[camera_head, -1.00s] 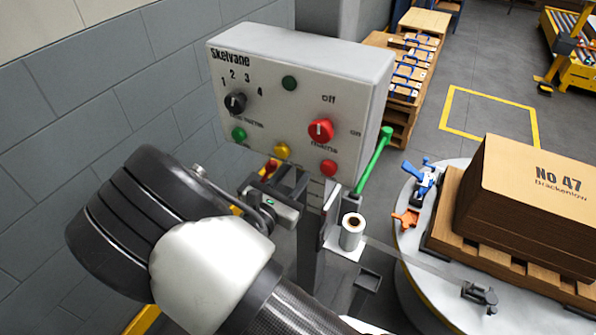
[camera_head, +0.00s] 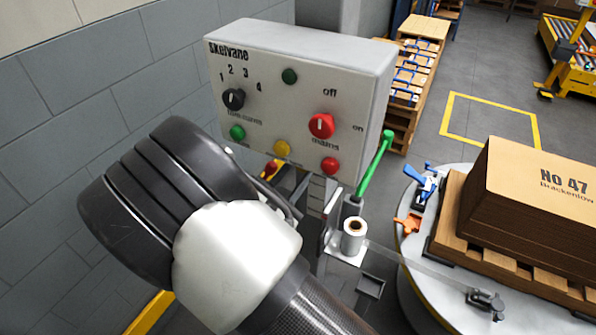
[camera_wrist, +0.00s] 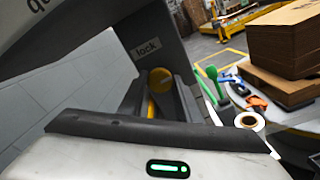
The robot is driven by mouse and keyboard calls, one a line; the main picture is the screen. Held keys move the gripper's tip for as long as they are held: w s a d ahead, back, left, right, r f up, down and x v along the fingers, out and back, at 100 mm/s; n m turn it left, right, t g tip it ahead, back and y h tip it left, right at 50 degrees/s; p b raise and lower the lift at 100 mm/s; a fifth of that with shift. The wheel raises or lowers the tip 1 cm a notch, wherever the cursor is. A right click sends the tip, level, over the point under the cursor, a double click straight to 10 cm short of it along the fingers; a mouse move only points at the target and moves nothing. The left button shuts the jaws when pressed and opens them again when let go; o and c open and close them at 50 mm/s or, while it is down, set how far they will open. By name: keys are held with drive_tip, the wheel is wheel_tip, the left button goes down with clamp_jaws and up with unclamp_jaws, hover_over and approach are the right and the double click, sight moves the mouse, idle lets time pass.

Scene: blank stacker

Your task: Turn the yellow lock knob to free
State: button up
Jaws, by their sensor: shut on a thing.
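The yellow lock knob (camera_wrist: 159,79) shows in the wrist view just below a small label reading "lock" on a dark grey face. My gripper (camera_wrist: 160,94) has one finger on each side of the knob and is shut on it. The near part of the knob is partly hidden by the fingers and the gripper body. The knob's setting cannot be read. In the head view my arm and wrist hide most of the gripper below the control box (camera_head: 355,60).
The box front carries a black selector (camera_head: 233,99), a red switch (camera_head: 321,126) and several round buttons. A green-handled lever (camera_head: 374,168) and a film roll (camera_head: 353,236) stand close on the right. Beyond is a turntable (camera_head: 410,250) with a loaded pallet. A block wall is at left.

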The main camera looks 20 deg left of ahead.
drive_tip(key=o, duration=1.1)
drive_tip(key=shift+c, duration=0.2)
drive_tip(key=s+a+p, duration=0.1)
drive_tip(key=s, duration=1.6)
drive_tip(key=shift+s+a, duration=0.15)
drive_tip(key=shift+a, duration=0.1)
